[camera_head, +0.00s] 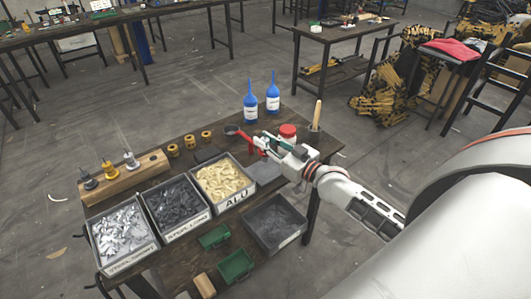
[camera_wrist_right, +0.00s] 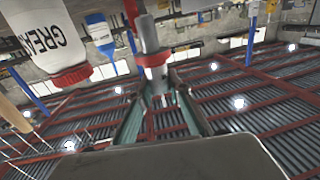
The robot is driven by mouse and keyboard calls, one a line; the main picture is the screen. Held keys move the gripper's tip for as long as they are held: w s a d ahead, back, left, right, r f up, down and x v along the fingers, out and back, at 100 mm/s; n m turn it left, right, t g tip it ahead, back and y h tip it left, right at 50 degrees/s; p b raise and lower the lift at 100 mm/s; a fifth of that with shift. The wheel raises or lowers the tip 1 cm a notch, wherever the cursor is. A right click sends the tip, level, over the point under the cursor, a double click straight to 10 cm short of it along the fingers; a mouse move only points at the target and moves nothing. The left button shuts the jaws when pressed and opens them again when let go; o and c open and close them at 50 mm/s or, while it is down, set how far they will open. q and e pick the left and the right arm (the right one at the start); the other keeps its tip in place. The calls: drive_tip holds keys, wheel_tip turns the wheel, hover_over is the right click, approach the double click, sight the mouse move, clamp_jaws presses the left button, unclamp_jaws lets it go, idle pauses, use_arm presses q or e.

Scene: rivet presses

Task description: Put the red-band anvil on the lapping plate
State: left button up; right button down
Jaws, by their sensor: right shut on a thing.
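My right gripper (camera_head: 266,143) is over the back right part of the table, shut on a grey cylindrical part with a red band, the red-band anvil (camera_wrist_right: 154,60). In the right wrist view it stands between the two fingers (camera_wrist_right: 160,105). In the head view a red shape shows at the fingertips, but I cannot tell its outline there. A flat grey slab (camera_head: 265,172), perhaps the lapping plate, lies right of the bins, partly hidden by the gripper and arm. My left gripper is not in view.
A wooden block (camera_head: 126,178) holds three tools. Brass rings (camera_head: 189,142), blue bottles (camera_head: 272,92) and a red-capped grease bottle (camera_head: 288,131) stand behind.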

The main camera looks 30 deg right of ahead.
sight(264, 158)
drive_tip(key=shift+f+b, duration=0.6)
drive_tip(key=shift+f, duration=1.3)
drive_tip(key=shift+f, duration=0.1)
drive_tip(key=c, duration=1.9)
unclamp_jaws()
drive_tip(key=shift+f, duration=0.1)
